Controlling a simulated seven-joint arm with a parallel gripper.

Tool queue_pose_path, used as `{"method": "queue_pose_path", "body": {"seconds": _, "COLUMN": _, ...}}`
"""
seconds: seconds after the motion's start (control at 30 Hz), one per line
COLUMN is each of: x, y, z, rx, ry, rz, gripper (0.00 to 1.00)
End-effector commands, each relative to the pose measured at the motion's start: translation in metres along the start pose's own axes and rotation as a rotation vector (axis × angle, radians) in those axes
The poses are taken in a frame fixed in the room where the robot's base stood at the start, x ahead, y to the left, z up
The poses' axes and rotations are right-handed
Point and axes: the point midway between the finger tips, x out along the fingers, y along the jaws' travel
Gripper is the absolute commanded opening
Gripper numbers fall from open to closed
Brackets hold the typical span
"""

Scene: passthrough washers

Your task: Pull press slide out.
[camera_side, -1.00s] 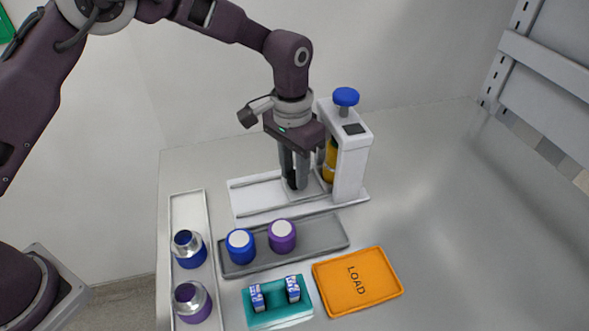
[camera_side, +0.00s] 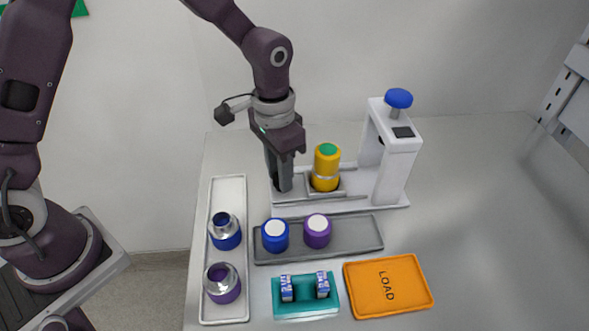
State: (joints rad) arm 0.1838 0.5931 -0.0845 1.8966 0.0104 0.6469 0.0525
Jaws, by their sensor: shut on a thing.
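The white press (camera_side: 395,160) with a blue knob (camera_side: 398,98) stands on a white base at the back. Its slide (camera_side: 345,191) is out to the left of the press frame. On the slide stands an upright yellow cylinder (camera_side: 326,168) with a green top, clear of the press head. My gripper (camera_side: 284,186) points down at the slide's left end, left of the cylinder. Its fingers are shut on the slide's end; the gripped part is mostly hidden.
A grey tray (camera_side: 350,236) holds a blue and a purple white-topped cap. A white tray (camera_side: 229,190) at left holds two metal-topped parts. A teal holder (camera_side: 305,308) has two small boxes. An orange LOAD tray (camera_side: 388,285) lies front right. The table's right side is clear.

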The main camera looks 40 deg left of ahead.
Motion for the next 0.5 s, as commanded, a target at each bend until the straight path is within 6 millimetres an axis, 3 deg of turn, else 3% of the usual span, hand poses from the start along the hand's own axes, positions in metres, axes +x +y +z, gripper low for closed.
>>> {"method": "queue_pose_path", "body": {"seconds": 0.2, "x": 0.0001, "y": -0.0032, "z": 0.0036, "rx": -0.002, "ry": -0.012, "rz": -0.005, "gripper": 0.0}}
{"method": "queue_pose_path", "body": {"seconds": 0.23, "x": 0.0002, "y": -0.0033, "z": 0.0037, "rx": -0.002, "ry": -0.013, "rz": -0.005, "gripper": 0.34}}
{"method": "queue_pose_path", "body": {"seconds": 0.3, "x": 0.0003, "y": -0.0032, "z": 0.0036, "rx": -0.002, "ry": -0.013, "rz": -0.005, "gripper": 0.48}}
{"method": "queue_pose_path", "body": {"seconds": 0.5, "x": 0.0004, "y": -0.0021, "z": 0.0028, "rx": -0.001, "ry": -0.011, "rz": -0.003, "gripper": 0.5}}
